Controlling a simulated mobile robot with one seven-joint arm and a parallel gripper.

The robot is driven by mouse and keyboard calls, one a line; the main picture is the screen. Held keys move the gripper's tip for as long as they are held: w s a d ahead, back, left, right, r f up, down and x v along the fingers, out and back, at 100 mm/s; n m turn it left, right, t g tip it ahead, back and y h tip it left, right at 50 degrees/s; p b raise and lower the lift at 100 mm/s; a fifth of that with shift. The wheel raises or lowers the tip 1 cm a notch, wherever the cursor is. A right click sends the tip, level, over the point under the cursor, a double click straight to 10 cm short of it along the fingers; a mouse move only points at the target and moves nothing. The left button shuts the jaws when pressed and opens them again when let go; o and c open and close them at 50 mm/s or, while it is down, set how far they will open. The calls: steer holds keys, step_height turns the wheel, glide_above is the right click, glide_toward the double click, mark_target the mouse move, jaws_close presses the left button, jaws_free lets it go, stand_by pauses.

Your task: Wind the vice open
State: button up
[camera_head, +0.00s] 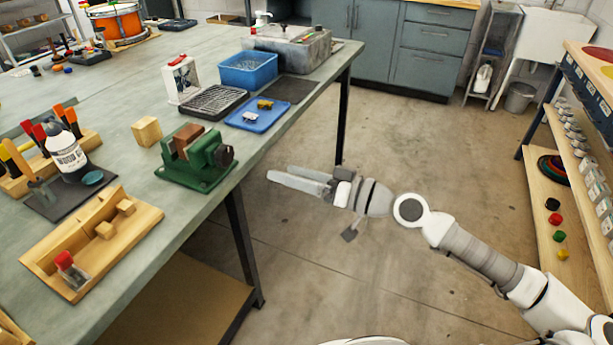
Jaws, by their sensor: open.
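A green bench vice (203,171) stands near the right edge of the grey-green bench. A brown wooden block (187,139) sits at its jaws; I cannot tell whether it is gripped. A dark round knob or handle (223,156) is on the vice's right end, facing the bench edge. My gripper (298,180) is open and empty. It is out over the floor to the right of the vice, apart from the bench, with its fingers pointing left towards the vice.
A pale wooden cube (147,131) stands left of the vice. A blue tray (258,113) with small parts and a blue bin (248,69) are behind it. A wooden tray (140,231) lies in front.

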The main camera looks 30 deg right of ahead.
steer(key=shift+v, duration=1.5)
steer(key=n+p, duration=0.2)
steer(key=n, duration=0.2)
glide_toward(228, 157)
steer(key=x, duration=0.9)
steer(key=c, duration=1.4)
steer(key=shift+o, duration=0.2)
steer(key=shift+n, duration=0.3)
